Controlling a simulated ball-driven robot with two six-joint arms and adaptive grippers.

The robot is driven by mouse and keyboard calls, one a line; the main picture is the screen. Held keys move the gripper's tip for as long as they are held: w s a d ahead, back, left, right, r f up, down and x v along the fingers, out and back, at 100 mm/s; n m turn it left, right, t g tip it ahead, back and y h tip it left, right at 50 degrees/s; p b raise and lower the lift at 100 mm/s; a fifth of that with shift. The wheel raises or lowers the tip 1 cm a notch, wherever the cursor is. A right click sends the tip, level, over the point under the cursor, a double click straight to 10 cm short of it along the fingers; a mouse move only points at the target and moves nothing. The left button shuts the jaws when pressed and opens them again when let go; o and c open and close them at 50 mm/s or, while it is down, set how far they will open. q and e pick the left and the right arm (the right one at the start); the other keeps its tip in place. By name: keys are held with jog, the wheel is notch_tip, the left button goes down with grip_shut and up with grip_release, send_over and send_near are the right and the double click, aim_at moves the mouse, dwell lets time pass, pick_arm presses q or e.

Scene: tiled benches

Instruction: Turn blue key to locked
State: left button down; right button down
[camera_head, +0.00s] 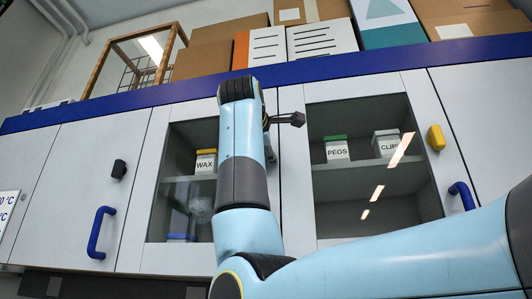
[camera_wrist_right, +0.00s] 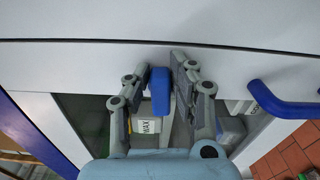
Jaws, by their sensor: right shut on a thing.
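The blue key (camera_wrist_right: 160,92) sits on the front of a white cabinet door and shows between the fingers of my right gripper (camera_wrist_right: 159,80) in the wrist view. Its long side runs roughly up and down in that picture. The gripper is shut on it, one finger on each side. In the head view my right gripper (camera_head: 280,125) shows only partly, behind my wrist, against the middle of the cabinet. The blue key is hidden there. I cannot read any lock marking. My left gripper is not in view.
A black key (camera_head: 119,169) and a yellow key (camera_head: 436,138) sit on other doors. Blue handles (camera_head: 99,232) stick out, one (camera_wrist_right: 285,105) near my gripper. Glass panes show boxes labelled WAX (camera_head: 206,161), PEGS (camera_head: 337,148) and CLIPS (camera_head: 386,144). Cardboard boxes (camera_head: 203,60) stand on top.

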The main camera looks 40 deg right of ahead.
jog(key=shift+f+m, duration=0.15)
jog(key=shift+m, duration=0.35)
jog(key=c, duration=1.2)
grip_release()
jog(key=shift+w, duration=0.1)
jog(key=shift+o, duration=0.2)
jog(key=shift+a, duration=0.1)
jog(key=v, duration=0.7)
jog(key=shift+f, duration=0.1)
